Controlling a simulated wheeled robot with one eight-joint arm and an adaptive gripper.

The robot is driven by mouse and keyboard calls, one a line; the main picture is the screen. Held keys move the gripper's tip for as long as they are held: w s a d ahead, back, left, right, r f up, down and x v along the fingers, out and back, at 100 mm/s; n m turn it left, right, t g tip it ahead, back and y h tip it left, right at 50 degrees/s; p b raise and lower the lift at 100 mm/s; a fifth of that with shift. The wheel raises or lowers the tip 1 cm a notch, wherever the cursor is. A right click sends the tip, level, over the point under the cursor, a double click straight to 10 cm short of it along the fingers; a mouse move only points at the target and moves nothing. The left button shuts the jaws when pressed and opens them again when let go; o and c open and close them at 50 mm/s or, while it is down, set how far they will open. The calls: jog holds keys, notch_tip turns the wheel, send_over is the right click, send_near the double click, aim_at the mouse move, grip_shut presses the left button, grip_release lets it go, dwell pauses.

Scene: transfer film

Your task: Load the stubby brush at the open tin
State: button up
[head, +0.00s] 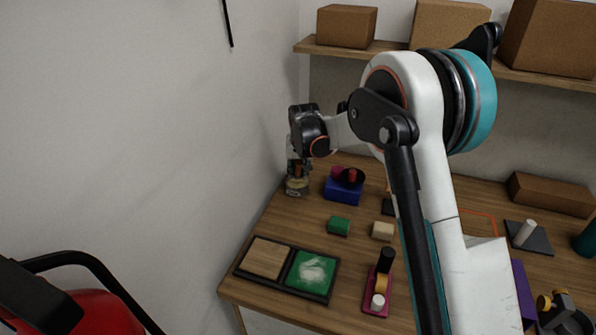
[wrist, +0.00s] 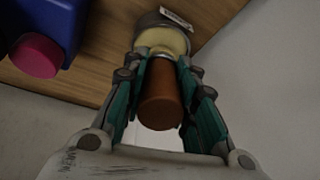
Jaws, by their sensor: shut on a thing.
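My gripper (head: 298,160) is at the far left corner of the table. In the wrist view my gripper (wrist: 165,95) is shut on the brown handle of the stubby brush (wrist: 162,95). The brush points down at the open tin (wrist: 155,22), a round grey tin with a white label. A pale cream area shows at the brush's far end, inside or over the tin's mouth; I cannot tell bristles from tin contents. The tin also shows in the head view (head: 297,187), below my gripper. How deep the brush sits is hidden.
A blue block (head: 343,190) with red and dark round parts stands just right of the tin. A green cylinder (head: 339,226) and a black tray (head: 318,294) with wood and green panels lie nearer. The wall is close on the left.

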jog(key=shift+r+p, duration=1.3)
jog(key=shift+r, duration=1.45)
